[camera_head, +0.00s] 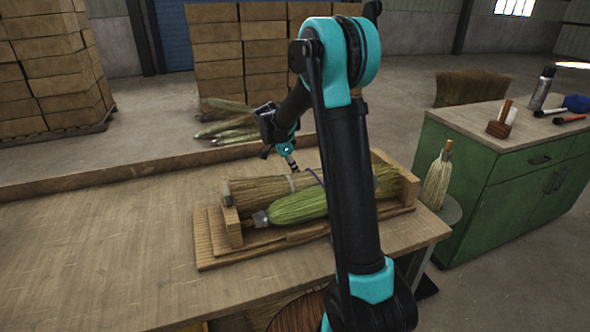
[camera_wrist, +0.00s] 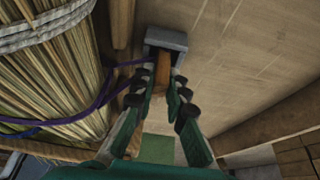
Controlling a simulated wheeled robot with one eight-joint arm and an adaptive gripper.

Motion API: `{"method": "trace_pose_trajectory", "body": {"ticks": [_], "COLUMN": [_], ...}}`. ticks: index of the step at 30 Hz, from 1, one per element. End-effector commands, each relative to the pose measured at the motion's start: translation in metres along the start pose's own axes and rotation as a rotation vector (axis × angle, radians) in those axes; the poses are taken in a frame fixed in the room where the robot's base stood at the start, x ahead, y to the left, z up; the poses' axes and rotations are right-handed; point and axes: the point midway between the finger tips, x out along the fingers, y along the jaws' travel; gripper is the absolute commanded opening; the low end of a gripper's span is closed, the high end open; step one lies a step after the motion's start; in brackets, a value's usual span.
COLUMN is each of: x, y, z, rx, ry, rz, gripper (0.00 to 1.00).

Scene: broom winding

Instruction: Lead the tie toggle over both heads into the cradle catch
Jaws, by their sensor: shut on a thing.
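Two broom heads lie side by side in a wooden cradle (camera_head: 236,232): a tan one (camera_head: 250,190) behind and a green one (camera_head: 300,206) in front. My gripper (camera_wrist: 160,92) is shut on the small brown wooden tie toggle (camera_wrist: 162,72). A purple cord (camera_wrist: 110,82) runs from near the toggle leftward across the straw in the wrist view. A grey U-shaped metal piece (camera_wrist: 166,37), seemingly the cradle catch, is just beyond the fingertips. The toggle's far end overlaps it; I cannot tell whether it is seated. In the head view my arm hides part of the cradle.
The bench top (camera_head: 110,245) is clear at left. Loose straw bundles (camera_head: 225,125) lie behind the bench. A finished broom head (camera_head: 438,182) stands to the right, beside a green cabinet (camera_head: 500,190) with tools on top.

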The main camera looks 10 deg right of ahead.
Motion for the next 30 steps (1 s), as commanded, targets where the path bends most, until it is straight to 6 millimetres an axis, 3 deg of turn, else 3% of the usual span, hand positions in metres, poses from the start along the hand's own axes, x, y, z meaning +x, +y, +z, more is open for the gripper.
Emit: {"method": "trace_pose_trajectory", "body": {"ticks": [11,12,18,30], "x": [0.0005,0.0005,0.0003,-0.0093], "y": [0.0011,0.0011,0.0009,0.0005], "z": [0.0005,0.0005,0.0003,0.0004], "rx": [0.0,0.0,0.0,-0.001], "ry": [-0.001,-0.002,-0.001,-0.001], "rz": [0.002,0.002,0.002,0.001], "gripper": [0.0,0.15,0.37,0.37]}}
